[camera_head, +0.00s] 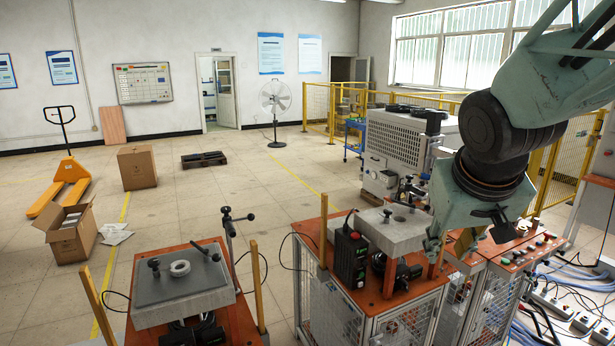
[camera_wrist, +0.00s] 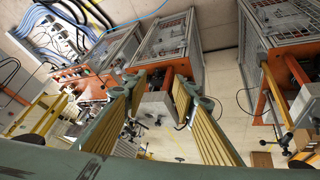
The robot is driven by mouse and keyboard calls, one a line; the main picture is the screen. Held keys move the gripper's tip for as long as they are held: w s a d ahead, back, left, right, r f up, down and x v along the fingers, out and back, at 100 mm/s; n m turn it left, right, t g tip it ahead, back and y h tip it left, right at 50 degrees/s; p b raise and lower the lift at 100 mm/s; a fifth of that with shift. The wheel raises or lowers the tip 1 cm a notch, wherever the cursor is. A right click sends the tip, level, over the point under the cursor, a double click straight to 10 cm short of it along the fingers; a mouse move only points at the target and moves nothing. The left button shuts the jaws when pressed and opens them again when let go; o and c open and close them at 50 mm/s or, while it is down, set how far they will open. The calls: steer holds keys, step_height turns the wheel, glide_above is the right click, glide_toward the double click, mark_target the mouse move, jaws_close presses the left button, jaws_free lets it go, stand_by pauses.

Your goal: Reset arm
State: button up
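My arm comes in from the right side of the head view. My gripper (camera_head: 436,240) points down beside the grey heater block (camera_head: 398,232) on the middle cart, partly covered by my wrist. In the wrist view my gripper (camera_wrist: 158,82) has its two yellow ribbed fingers spread wide apart, with nothing held between them. A grey block on a cart shows beyond the fingertips. Any contact between my gripper and the block cannot be told. A light ring (camera_head: 180,268) lies on the grey plate (camera_head: 207,277) of the left cart.
A black control box (camera_head: 350,257) stands on the middle cart (camera_head: 318,231). A control cart with buttons (camera_head: 515,257) is at the right, with cables on the floor. A grey machine (camera_head: 395,150) stands behind. Open floor lies between the left and middle carts.

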steer(key=s+a+g+y+b, duration=0.1)
steer(key=s+a+b, duration=0.1)
steer(key=s, duration=1.2)
steer(key=s+a+g+b, duration=0.1)
steer(key=s+a, duration=0.4)
steer(key=s, duration=0.9)
steer(key=shift+f+y+b, duration=0.35)
steer(key=shift+y+b, duration=0.05)
